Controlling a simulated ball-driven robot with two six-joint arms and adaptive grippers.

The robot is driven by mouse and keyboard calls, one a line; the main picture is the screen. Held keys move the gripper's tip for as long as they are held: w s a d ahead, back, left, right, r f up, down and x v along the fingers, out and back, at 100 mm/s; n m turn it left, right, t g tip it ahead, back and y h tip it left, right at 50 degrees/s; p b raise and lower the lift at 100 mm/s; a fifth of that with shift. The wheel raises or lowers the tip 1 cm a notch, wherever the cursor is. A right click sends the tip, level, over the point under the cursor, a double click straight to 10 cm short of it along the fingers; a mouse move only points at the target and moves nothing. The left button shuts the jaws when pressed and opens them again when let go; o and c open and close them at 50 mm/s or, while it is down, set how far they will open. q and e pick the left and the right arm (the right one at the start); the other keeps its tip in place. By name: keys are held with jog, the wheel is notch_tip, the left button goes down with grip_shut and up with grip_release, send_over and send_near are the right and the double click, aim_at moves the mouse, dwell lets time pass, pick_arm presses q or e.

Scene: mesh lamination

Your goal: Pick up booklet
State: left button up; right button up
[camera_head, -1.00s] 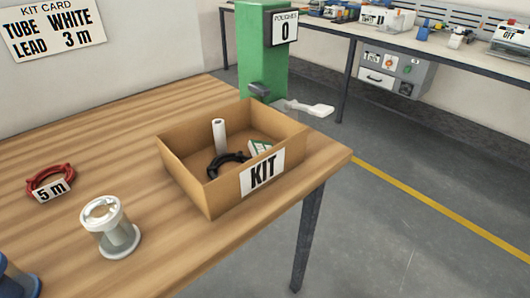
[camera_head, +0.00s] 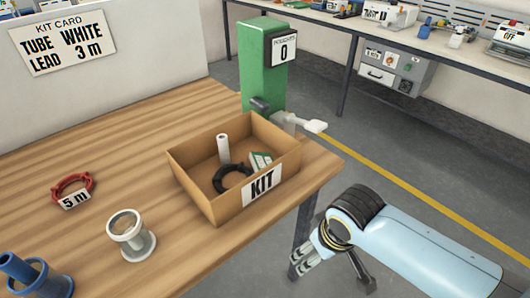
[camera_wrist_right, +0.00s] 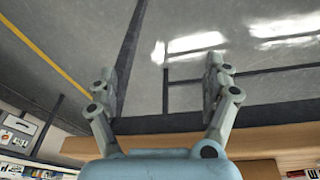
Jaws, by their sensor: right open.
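A small green and white item that looks like the booklet (camera_head: 260,161) leans inside the cardboard KIT box (camera_head: 203,198), at its right side. A black coiled lead (camera_head: 231,180) and a white tube (camera_head: 223,150) are in the box beside it. My right gripper (camera_head: 328,268) is at the lower right of the head view, past the table's edge and apart from the box. It is open and empty, and its two spread fingers show in the right wrist view (camera_wrist_right: 162,78) over bare floor. My left gripper is not in view.
A red coil tagged 5 m (camera_head: 73,188), a white spool (camera_head: 131,236) and a blue spool (camera_head: 35,275) stand on the wooden table (camera_head: 120,140). A green pouch dispenser (camera_head: 262,65) reading 0 stands behind the box. A KIT CARD (camera_head: 62,42) hangs at the back left.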

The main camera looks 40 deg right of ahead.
notch_tip(320, 180, up, 17)
jog(key=w+m+p, duration=0.2)
jog(key=w+p, duration=0.1)
jog(key=r+m+g, duration=0.1)
jog(key=m+g, duration=0.1)
jog(key=m, duration=1.6)
send_over(262, 161)
jog(key=a, duration=0.1)
jog(key=shift+r+y, duration=0.1)
jog(key=shift+y, duration=0.3)
notch_tip(262, 161, down, 5)
jog(key=shift+r, duration=0.1)
jog(key=f, duration=0.5)
jog(key=shift+d+f, duration=0.2)
jog(key=shift+d, duration=0.2)
jog(key=c, duration=1)
